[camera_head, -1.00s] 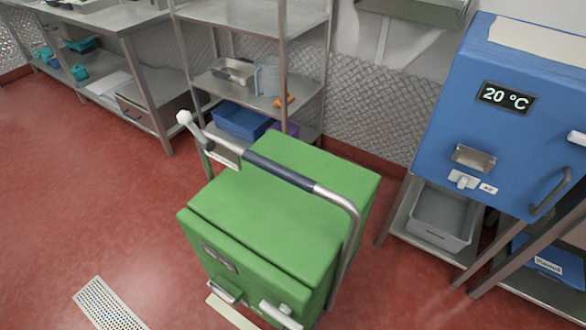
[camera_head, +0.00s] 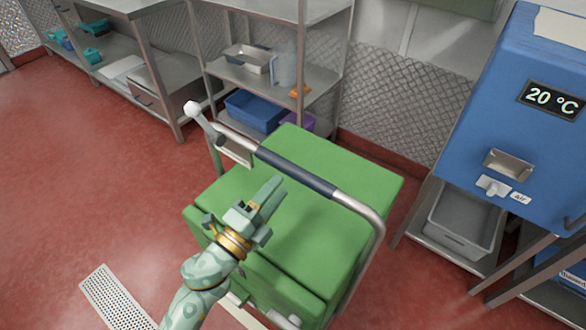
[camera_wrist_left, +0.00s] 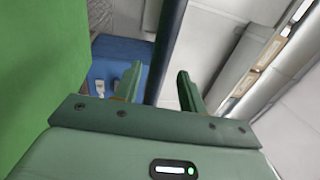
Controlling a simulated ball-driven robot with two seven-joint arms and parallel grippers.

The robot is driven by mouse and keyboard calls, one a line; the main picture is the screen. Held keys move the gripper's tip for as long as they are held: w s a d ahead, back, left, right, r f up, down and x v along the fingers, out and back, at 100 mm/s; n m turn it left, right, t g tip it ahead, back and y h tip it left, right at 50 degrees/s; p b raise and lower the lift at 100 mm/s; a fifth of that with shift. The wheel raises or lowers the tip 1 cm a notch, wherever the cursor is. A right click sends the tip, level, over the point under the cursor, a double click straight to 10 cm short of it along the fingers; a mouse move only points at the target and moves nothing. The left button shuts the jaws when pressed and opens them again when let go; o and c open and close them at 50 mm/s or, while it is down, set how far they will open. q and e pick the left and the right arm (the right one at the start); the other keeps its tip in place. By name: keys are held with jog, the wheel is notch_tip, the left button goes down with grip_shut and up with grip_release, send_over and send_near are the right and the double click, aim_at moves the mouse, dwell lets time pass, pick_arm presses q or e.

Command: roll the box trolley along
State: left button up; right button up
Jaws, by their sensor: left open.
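The box trolley (camera_head: 320,205) is a green box with a bent grey tube handle and a dark grip (camera_head: 297,172) across its top. It stands on the red floor in the middle of the head view. My left gripper (camera_head: 271,187) is open and appears over the near side of the trolley top, close to the grip. In the left wrist view the dark grip (camera_wrist_left: 169,35) runs up between the two open fingers (camera_wrist_left: 159,78), and the green box (camera_wrist_left: 40,60) fills the left. Whether the fingers touch the grip cannot be told. My right gripper is not in view.
A metal shelf rack (camera_head: 275,75) with tubs stands behind the trolley. A blue cabinet (camera_head: 510,110) reading 20 °C stands on the right, with a grey bin (camera_head: 465,225) below it. Red floor (camera_head: 90,190) is open on the left, with a drain grate (camera_head: 115,300) near the front.

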aim_at(293, 171)
pick_arm(q)
jog(key=x, duration=0.6)
jog(key=shift+w+d, duration=0.1)
grip_shut()
